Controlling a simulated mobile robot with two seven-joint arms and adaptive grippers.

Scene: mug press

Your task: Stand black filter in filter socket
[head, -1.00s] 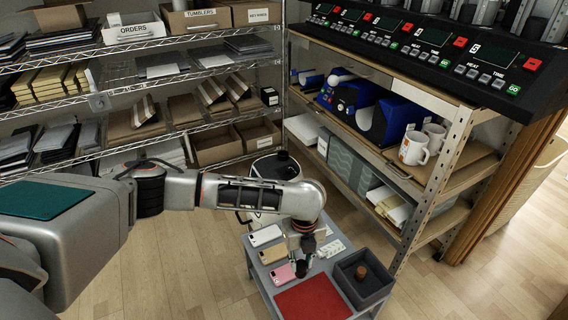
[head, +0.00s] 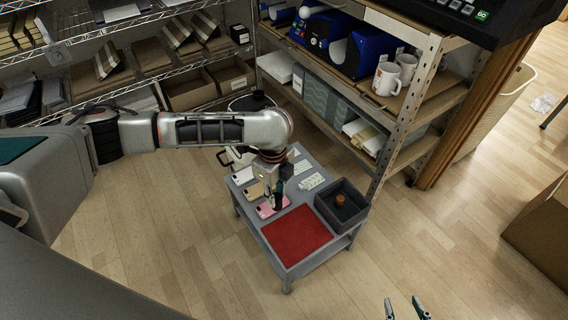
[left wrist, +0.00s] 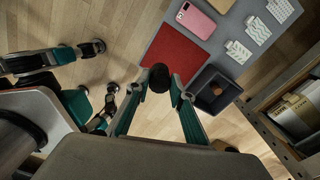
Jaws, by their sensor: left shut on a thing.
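My left gripper (head: 277,196) hangs above the small grey table, by the pink phone in the head view. In the left wrist view its two teal fingers (left wrist: 157,90) are closed on the black filter (left wrist: 159,78), whose rounded dark end shows between the tips. The filter is hard to make out in the head view. My right gripper (head: 406,309) shows only its fingertips at the bottom edge of the head view, apart and with nothing between them. I cannot pick out the filter socket for certain.
The grey table has a red mat (head: 297,236), a pink phone (head: 273,207), other phones, white cards (head: 311,181) and a dark grey bin (head: 341,203) holding a brown cylinder (head: 340,200). A shelf with white mugs (head: 386,79) stands behind. Floor right of the table is clear.

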